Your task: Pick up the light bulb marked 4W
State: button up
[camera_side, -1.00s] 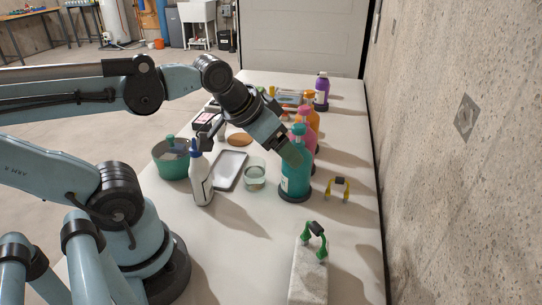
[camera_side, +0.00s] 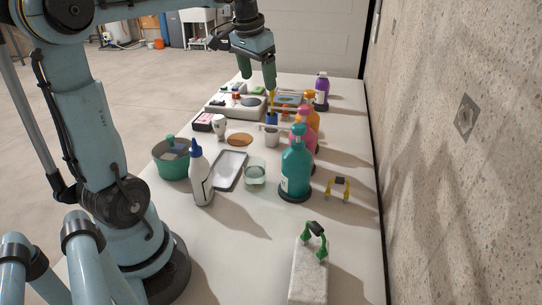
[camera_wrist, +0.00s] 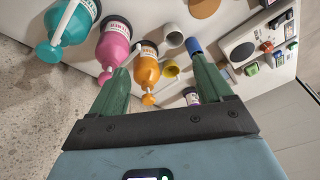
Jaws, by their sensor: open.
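No marking reading 4W can be made out in either view, so I cannot tell which thing is that light bulb. A small white rounded thing (camera_side: 219,124) with a dark lower part stands beside the pink-and-black box in the side view; it may be a bulb. Small coloured pieces, one red (camera_side: 236,97), sit on or by a pale unit with a round disc (camera_side: 222,106); the unit also shows in the wrist view (camera_wrist: 236,48). My gripper (camera_side: 257,82) is open and empty, pointing down above the table's far part. Its two green fingers frame the bottles in the wrist view (camera_wrist: 160,66).
Teal (camera_side: 296,168), pink (camera_side: 303,131) and orange (camera_side: 311,109) pump bottles line the right side, with a purple bottle (camera_side: 321,92) beyond. A white bottle (camera_side: 200,182), green pot (camera_side: 170,160), glass (camera_side: 255,173) and tray (camera_side: 229,170) stand nearer.

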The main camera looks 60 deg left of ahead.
jog(key=a+f+n+g, duration=0.1)
jog(key=a+f+g, duration=0.1)
jog(key=a, duration=0.8)
jog(key=h, duration=0.1)
send_over(220, 128)
jog(key=w+a, duration=0.1)
jog(key=w, duration=0.1)
notch_tip(220, 128, down, 2)
jog(key=shift+n+g, duration=0.3)
jog(key=f, duration=0.3)
jog(key=a+f, duration=0.1)
jog(key=f, duration=0.1)
jog(key=shift+s+f, duration=0.25)
jog(key=shift+f, duration=0.1)
notch_tip(220, 128, down, 7)
jog(key=shift+f, duration=0.1)
jog(key=shift+s+a+f, duration=0.1)
jog(key=shift+s+f, duration=0.05)
jog(key=shift+f, duration=1.25)
jog(key=shift+s+a+f, duration=0.1)
jog(key=shift+s+f, duration=0.05)
jog(key=shift+f, duration=1.25)
jog(key=c, duration=1.1)
